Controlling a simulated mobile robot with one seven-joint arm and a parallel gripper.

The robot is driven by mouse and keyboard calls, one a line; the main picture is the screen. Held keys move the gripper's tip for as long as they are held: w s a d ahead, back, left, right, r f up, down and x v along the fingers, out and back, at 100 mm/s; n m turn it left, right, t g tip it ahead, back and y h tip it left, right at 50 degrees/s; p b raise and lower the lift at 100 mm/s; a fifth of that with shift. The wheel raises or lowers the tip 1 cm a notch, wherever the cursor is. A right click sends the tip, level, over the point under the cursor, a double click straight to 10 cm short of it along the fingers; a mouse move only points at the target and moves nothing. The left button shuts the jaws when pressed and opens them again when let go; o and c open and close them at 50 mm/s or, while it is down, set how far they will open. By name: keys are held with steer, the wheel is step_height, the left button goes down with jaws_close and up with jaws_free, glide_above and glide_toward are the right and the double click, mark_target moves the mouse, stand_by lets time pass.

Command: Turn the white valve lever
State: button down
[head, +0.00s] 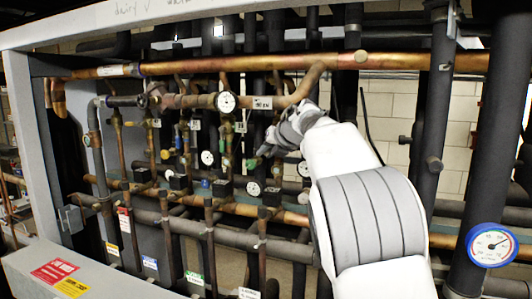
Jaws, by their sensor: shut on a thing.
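My gripper (266,151) is at the middle of the rack in the head view, at the end of my white arm reaching in from the lower right. It is small and dark against the pipes. Its jaws are shut on what seems to be the white valve lever, among the vertical pipes below the thick copper pipe. The lever is mostly hidden by the jaws and the wrist, and its angle cannot be made out.
A copper pipe (193,68) runs across the top of the rack. A white round gauge (226,102) hangs close to my wrist. Dark vertical pipes (434,110) stand right of my arm. A blue-rimmed gauge (491,245) is at lower right. A grey box (90,278) fills the lower left.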

steer(key=c, duration=0.8)
jaws_free()
